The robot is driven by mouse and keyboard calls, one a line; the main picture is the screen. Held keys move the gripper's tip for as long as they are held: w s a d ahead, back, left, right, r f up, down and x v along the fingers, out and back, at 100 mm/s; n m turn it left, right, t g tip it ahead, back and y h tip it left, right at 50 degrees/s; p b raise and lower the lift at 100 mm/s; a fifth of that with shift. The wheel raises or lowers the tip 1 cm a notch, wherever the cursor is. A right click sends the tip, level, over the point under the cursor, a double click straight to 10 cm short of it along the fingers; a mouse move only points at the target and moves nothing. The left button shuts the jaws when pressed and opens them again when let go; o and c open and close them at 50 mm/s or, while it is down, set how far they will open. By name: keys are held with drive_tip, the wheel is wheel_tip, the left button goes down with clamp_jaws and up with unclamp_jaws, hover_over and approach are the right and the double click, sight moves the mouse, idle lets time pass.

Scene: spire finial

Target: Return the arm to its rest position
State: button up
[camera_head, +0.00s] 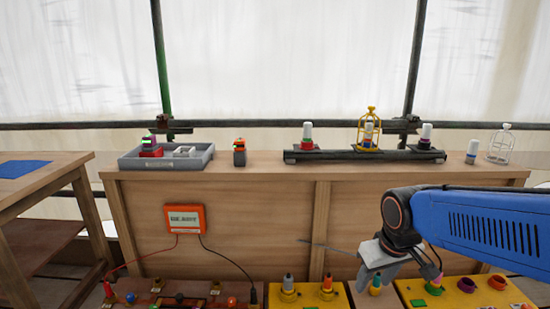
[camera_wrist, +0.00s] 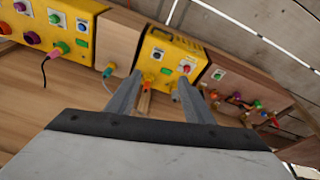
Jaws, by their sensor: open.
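My arm reaches in from the right in the head view, with its gripper (camera_head: 368,274) low over the row of yellow boxes at the front. The wrist view shows my gripper (camera_wrist: 160,92) with its two grey fingers apart and nothing held between them. Beyond the fingers stands a yellow box (camera_wrist: 170,58) with coloured fittings. An orange fitting (camera_wrist: 147,84) shows between the fingers, but I cannot tell how far away it is.
A wooden bench (camera_head: 240,215) carries a grey tray (camera_head: 190,163), an orange-and-black device (camera_head: 239,152), a dark rail (camera_head: 350,156) with several white-topped parts, a yellow cage (camera_head: 371,125) and a white cage (camera_head: 501,147). An orange meter (camera_head: 184,219) with leads hangs on its front.

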drive_tip(key=s+d+r+m, duration=0.1)
drive_tip(key=s+d, duration=0.1)
drive_tip(key=s, duration=0.4)
drive_tip(key=s+d+r+m+t, duration=0.1)
drive_tip(key=s+d, duration=0.2)
drive_tip(key=s, duration=0.3)
drive_tip(key=shift+s+r+m+t, duration=0.15)
drive_tip(key=shift+s+m+t, duration=0.15)
drive_tip(key=shift+s, duration=0.05)
